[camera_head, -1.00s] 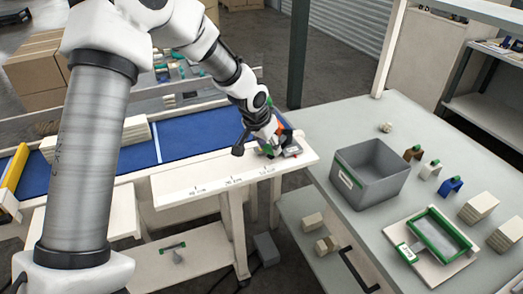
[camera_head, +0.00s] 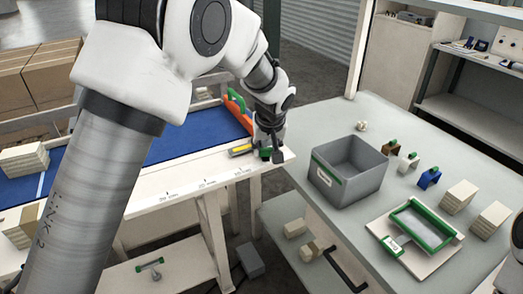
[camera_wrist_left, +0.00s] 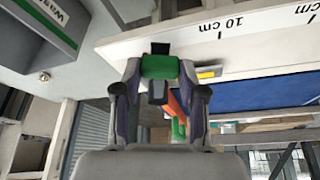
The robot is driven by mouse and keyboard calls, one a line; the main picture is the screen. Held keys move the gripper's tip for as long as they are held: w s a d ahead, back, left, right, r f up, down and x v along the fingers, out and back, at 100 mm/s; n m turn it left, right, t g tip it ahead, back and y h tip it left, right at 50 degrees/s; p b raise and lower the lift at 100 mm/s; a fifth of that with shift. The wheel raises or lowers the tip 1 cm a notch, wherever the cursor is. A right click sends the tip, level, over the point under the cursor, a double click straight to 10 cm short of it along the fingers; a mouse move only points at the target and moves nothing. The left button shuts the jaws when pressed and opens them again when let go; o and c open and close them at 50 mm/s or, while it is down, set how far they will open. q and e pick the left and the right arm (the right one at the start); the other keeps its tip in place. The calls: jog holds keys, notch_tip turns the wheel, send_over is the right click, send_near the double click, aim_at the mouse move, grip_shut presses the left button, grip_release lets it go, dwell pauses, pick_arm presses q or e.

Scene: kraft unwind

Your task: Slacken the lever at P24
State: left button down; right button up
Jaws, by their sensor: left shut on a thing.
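My left gripper (camera_head: 265,148) points down at the right end of the white ledge beside the blue belt. In the left wrist view my left gripper (camera_wrist_left: 159,92) is shut on a green-topped lever (camera_wrist_left: 160,66). The green piece lies between its two fingertips, at the ledge edge. A little green of the lever (camera_head: 265,154) shows in the head view; the gripper hides most of it. I cannot read any P24 mark.
An orange bar with a green handle (camera_head: 237,101) stands across the blue belt (camera_head: 185,135). A yellow part (camera_head: 240,149) lies beside my left gripper. A grey bin (camera_head: 347,171) and a green-rimmed tray (camera_head: 423,227) stand on the right table (camera_head: 330,228).

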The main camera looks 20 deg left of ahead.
dwell(0.4)
pick_arm(q)
jog(key=c, duration=0.9)
grip_release()
jog(key=shift+o, duration=1.3)
jog(key=shift+w+f, duration=0.1)
jog(key=shift+w+a, duration=0.1)
jog(key=shift+w, duration=0.05)
jog(key=v, duration=1.2)
jog(key=shift+w, duration=0.15)
